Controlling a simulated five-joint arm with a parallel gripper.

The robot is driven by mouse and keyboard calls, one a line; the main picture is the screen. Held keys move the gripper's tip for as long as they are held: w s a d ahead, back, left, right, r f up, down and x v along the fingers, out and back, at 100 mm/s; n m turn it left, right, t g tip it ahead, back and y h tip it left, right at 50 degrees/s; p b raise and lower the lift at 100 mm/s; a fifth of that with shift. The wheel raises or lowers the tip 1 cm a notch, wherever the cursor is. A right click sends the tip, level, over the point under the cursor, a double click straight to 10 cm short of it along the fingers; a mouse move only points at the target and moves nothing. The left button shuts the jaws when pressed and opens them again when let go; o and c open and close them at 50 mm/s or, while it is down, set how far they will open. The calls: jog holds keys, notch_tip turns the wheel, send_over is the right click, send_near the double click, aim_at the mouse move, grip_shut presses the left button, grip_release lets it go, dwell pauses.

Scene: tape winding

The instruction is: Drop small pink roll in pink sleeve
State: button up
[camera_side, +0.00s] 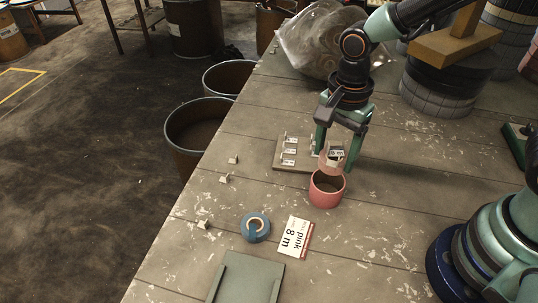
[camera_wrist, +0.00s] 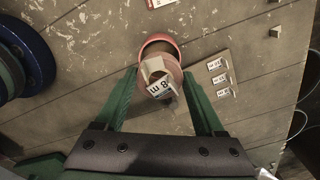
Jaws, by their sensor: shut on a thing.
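My gripper (camera_side: 341,150) is shut on the small pink roll (camera_side: 325,158), which has a white label on it reading 8 m. The roll also shows between my green fingers in the wrist view (camera_wrist: 155,70). The pink sleeve (camera_side: 327,188), an open round cup, stands upright on the table just below and in front of the roll. In the wrist view the sleeve's rim (camera_wrist: 158,39) shows behind the roll, which covers part of its opening. I cannot tell from these views whether the roll's lower edge is inside the rim.
A board with labelled tags (camera_side: 284,163) lies left of my gripper. A blue tape roll (camera_side: 255,227) and a card reading pink 8 m (camera_side: 295,237) lie in front. A clear plastic bag (camera_side: 318,42) stands behind. Bins (camera_side: 198,130) stand beyond the table's left edge.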

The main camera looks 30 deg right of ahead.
jog(key=shift+f, duration=2.1)
jog(key=o, duration=1.3)
jog(key=shift+o, duration=0.2)
jog(key=shift+r, duration=2.95)
